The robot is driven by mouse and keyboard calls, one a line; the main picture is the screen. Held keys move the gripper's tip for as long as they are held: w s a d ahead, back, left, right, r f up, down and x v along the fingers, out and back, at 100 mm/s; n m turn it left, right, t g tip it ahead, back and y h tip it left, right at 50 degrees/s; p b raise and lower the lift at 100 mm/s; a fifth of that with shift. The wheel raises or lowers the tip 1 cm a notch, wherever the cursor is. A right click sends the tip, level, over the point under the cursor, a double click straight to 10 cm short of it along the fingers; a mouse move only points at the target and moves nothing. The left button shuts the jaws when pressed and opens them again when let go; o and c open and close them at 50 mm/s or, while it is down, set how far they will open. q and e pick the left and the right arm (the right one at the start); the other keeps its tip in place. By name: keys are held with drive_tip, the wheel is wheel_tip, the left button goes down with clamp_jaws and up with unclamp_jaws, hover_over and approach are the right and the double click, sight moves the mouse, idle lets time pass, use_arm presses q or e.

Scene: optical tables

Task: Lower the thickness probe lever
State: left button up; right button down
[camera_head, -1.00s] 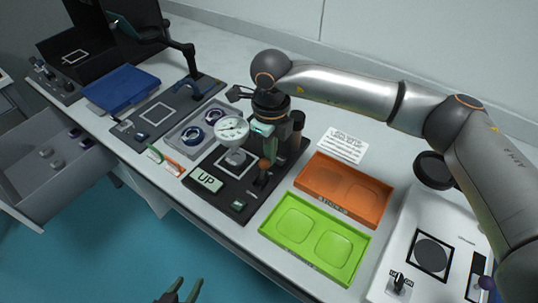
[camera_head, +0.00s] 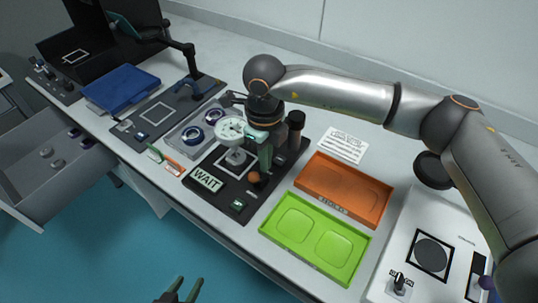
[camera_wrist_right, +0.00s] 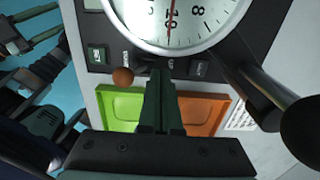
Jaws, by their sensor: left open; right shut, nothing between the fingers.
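The thickness probe has a round white dial (camera_head: 229,128) on a black base, and its display (camera_head: 207,178) reads WAIT. Its lever ends in an orange-brown knob (camera_head: 254,177), low near the base's front. My right gripper (camera_head: 265,160) is shut and empty, fingers pointing down just behind and above the knob. In the right wrist view the knob (camera_wrist_right: 122,76) is beside the shut fingertips (camera_wrist_right: 160,75), under the large dial (camera_wrist_right: 172,20). I cannot tell whether they touch the lever. My left gripper (camera_head: 184,291) is open, low over the floor, away from the table.
An orange tray (camera_head: 343,190) and a green tray (camera_head: 314,240) lie right of the probe. A grey device with a knob (camera_head: 398,284) is at bottom right. Ring-like parts (camera_head: 193,137) sit left of the probe. An open drawer (camera_head: 30,205) juts out at left.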

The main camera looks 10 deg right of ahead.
wheel_tip(320, 180, up, 7)
drive_tip(key=p, duration=0.3)
drive_tip(key=shift+w+d+p, duration=0.3)
drive_tip(key=shift+w+d, duration=0.15)
drive_tip(key=shift+s, duration=0.1)
idle(0.7)
